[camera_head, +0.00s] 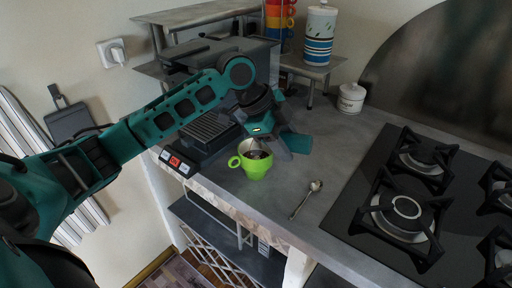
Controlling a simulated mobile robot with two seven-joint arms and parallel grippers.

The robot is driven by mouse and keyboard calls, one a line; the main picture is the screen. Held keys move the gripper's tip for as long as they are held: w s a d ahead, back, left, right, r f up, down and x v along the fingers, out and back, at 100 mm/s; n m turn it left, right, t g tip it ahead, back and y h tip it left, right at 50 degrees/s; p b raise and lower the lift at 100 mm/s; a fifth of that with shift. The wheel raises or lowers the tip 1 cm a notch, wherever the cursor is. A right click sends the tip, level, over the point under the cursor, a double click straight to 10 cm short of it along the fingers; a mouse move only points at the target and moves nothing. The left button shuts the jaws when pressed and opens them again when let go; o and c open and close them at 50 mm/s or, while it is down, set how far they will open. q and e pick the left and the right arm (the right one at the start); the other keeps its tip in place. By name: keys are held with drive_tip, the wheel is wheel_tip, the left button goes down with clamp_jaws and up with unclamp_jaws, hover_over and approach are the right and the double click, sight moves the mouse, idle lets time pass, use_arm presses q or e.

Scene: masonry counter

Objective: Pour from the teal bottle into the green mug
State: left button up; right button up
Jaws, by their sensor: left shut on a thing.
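The green mug (254,171) stands upright on the grey counter near its front edge, its handle to the left. Something dark shows inside it. My left gripper (272,138) is above and just behind the mug and is shut on the teal bottle (297,143). The bottle is tilted, its base end out to the right and its neck side toward the mug's opening. The gripper hides much of the bottle, and I cannot tell whether anything flows. My right gripper is not in view.
A coffee machine (200,133) stands left of the mug, behind my left arm. A spoon (306,198) lies to the right, before the gas hob (350,215). A white lidded jar (351,98) and a shelf with stacked cups (280,18) and a striped canister (319,40) are behind.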

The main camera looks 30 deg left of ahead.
use_arm(q)
drive_tip(key=shift+a+r+t+h, duration=0.3)
drive_tip(key=shift+r+h, duration=0.3)
drive_tip(key=shift+h, duration=0.5)
idle(3.3)
